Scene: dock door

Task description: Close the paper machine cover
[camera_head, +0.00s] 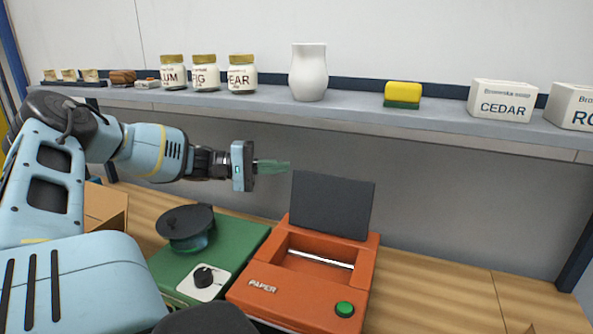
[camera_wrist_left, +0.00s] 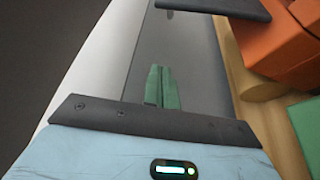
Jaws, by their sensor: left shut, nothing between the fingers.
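The orange paper machine (camera_head: 275,309) sits on the wooden bench, with a green button on its front right. Its dark grey cover (camera_head: 333,203) stands up, open, at the back of the machine, so the bay with a pale bar shows. My left gripper (camera_head: 288,167) is shut and empty, with its green fingertips close to the cover's upper left corner. I cannot tell if they touch. In the left wrist view the shut fingers (camera_wrist_left: 162,88) point toward the grey wall, and part of the orange machine (camera_wrist_left: 272,45) shows at the upper right. My right gripper is not in view.
A green machine (camera_head: 218,259) with a dial and a dark round top stands left of the paper machine. A shelf (camera_head: 350,113) above the bench holds jars, a white vase (camera_head: 309,73), a sponge (camera_head: 403,95) and boxes. The bench right of the machine is mostly clear.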

